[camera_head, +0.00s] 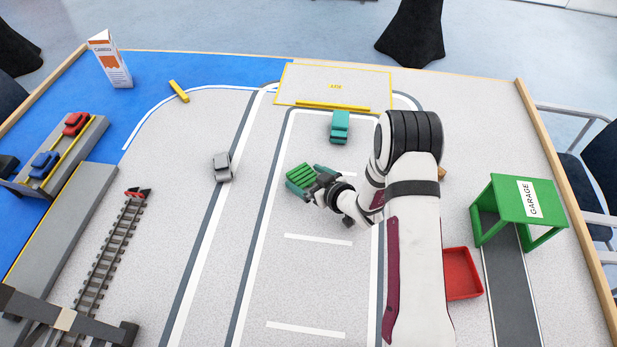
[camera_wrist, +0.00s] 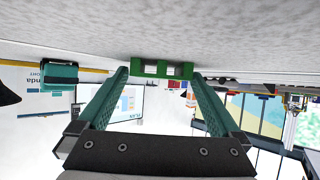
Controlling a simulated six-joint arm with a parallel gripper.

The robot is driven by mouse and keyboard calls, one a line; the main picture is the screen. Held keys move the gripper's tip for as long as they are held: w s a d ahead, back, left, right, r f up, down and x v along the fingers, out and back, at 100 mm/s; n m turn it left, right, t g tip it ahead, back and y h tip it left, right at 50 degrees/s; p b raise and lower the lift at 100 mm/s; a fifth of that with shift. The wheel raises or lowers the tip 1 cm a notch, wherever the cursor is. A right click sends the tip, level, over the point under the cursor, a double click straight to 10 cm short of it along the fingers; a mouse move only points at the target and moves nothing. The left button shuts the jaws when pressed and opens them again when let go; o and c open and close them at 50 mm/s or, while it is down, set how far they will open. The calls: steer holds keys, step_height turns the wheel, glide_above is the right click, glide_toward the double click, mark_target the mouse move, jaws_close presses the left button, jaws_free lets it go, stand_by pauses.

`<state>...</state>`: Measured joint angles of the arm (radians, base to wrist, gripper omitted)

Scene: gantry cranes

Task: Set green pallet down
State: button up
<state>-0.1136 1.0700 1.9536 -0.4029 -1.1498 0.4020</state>
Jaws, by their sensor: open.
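The green pallet (camera_head: 301,174) is a small slatted block in the middle of the board, on the grey road area inside the white lane lines. In the wrist view, which is upside down, the pallet (camera_wrist: 162,70) appears against the grey surface between my fingertips. My gripper (camera_head: 307,180) has its teal fingers spread, one on each side of the pallet. In the wrist view my gripper (camera_wrist: 160,76) shows a small gap between each finger and the pallet. Whether the pallet's underside fully touches the board is hard to see.
A teal vehicle (camera_head: 340,127) stands behind the pallet, before the yellow-outlined area (camera_head: 335,86). A grey car (camera_head: 222,167) is to the left. A red tray (camera_head: 462,274) and green garage (camera_head: 517,210) are to the right. Road in front of the pallet is clear.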

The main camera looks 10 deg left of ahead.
steer(key=shift+s+d+r, duration=0.1)
steer(key=shift+r, duration=0.15)
steer(key=v, duration=1.1)
steer(key=shift+s+d+r, duration=0.1)
steer(key=shift+s+d, duration=0.15)
steer(key=shift+w+d+r, duration=0.1)
steer(key=shift+w+d, duration=0.1)
steer(key=shift+d, duration=0.05)
steer(key=d+r+m+h, duration=0.3)
steer(key=d+r+h, duration=0.1)
steer(key=d+h, duration=0.25)
steer(key=s+d+r+m+g+h, duration=0.3)
steer(key=s+d+r+m, duration=0.3)
steer(key=s+d, duration=0.15)
steer(key=s+a+r+m+g+y, duration=0.1)
steer(key=s+a+r+m+g, duration=0.1)
steer(key=s, duration=0.4)
steer(key=s+a+r+m+g, duration=0.1)
steer(key=s+a+r+g, duration=0.1)
steer(key=s, duration=0.5)
steer(key=s+a+r+m+g+y, duration=0.1)
steer(key=s+a+r+m, duration=0.1)
steer(key=s, duration=0.5)
steer(key=shift+s+a+m+g+y, duration=0.2)
steer(key=shift+a+m+g+y, duration=0.15)
steer(key=shift+a, duration=0.5)
